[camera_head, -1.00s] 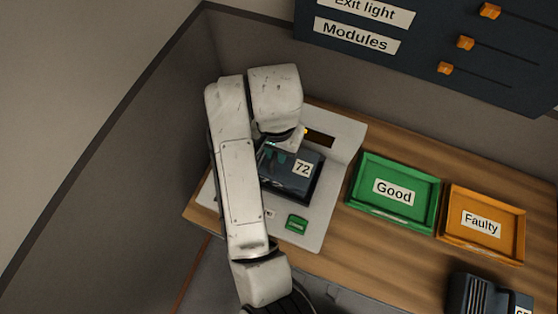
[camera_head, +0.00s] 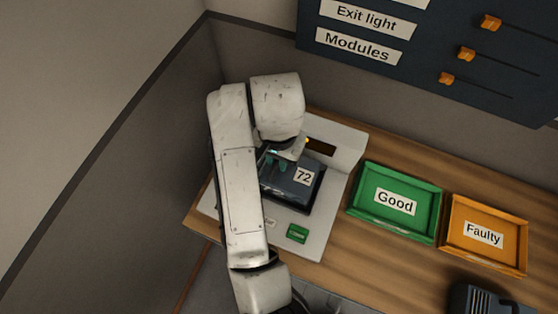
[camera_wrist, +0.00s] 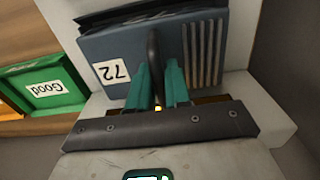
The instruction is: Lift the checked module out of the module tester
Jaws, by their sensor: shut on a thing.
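The module (camera_head: 299,192) is a dark blue-grey block with a white label reading 72. It sits at the grey module tester (camera_head: 323,229); whether it is clear of the slot I cannot tell. In the wrist view the module (camera_wrist: 120,46) fills the top middle, with ribs on its right and a dark handle standing up from it. My gripper (camera_wrist: 160,85), with teal fingers, is shut on that handle. In the head view my gripper (camera_head: 277,158) is partly hidden by my arm, which also covers the tester's left side.
A green tray marked Good (camera_head: 368,212) and an orange tray marked Faulty (camera_head: 450,248) stand to the right on the wooden bench (camera_head: 350,260). A dark device (camera_head: 478,300) lies at the lower right. A dark fader panel (camera_head: 430,75) hangs behind.

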